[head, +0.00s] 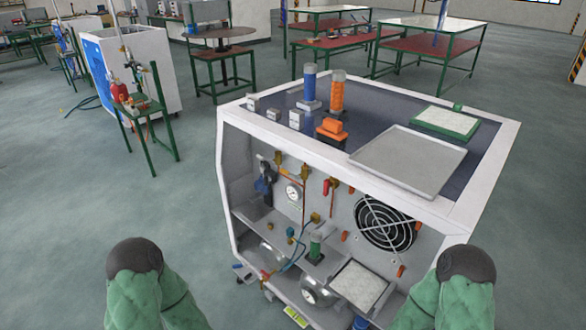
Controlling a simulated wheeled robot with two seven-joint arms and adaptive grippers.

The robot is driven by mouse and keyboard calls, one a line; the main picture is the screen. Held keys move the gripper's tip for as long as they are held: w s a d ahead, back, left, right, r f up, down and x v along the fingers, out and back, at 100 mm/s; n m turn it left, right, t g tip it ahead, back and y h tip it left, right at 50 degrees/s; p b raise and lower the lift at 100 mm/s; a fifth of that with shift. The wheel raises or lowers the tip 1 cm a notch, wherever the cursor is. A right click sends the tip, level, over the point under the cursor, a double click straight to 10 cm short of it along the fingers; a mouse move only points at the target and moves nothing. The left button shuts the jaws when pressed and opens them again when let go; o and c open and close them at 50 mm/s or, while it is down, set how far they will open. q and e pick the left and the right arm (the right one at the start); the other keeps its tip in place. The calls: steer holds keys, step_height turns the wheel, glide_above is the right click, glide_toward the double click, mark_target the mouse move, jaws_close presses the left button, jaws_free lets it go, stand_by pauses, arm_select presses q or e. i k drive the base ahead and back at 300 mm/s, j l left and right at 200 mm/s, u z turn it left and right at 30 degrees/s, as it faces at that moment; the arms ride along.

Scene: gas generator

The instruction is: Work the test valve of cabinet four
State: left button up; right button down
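A white open-fronted cabinet (232,190) stands in front of me; I see no number that marks it as cabinet four. Inside are a round gauge (293,190), copper pipes with brass fittings, and a small red-handled valve (327,187) on the back panel. A blue and dark fitting (264,180) is at the left. Another red piece (265,275) is low at the front left. I cannot tell which part is the test valve. Both my arms show only as green padded links with dark round caps at the bottom; neither gripper is in view.
The cabinet top holds a grey tray (408,160), a green-framed pad (446,122), and blue (309,82) and orange (336,97) cylinders. A fan grille (384,223) is inside. Another white cabinet (140,60) and a small green stand (143,110) are at left.

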mark_target(289, 173)
steer(key=j+z, duration=0.1)
steer(key=z, duration=0.35)
steer(key=i+j+z, duration=0.1)
steer(key=z, duration=0.4)
steer(key=j+z, duration=0.1)
steer(key=z, duration=0.35)
steer(key=j+z, duration=0.1)
steer(key=z, duration=0.4)
steer(key=k+j+z, duration=0.1)
steer(key=j+z, duration=0.25)
steer(key=j, duration=0.15)
steer(key=k+j+z, duration=0.3)
steer(key=j, duration=0.2)
steer(key=k+j+z, duration=0.15)
steer(key=j+z, duration=0.2)
steer(key=k+j+z, duration=0.3)
steer(key=j, duration=0.2)
steer(key=k+j+z, duration=0.35)
steer(key=i, duration=0.05)
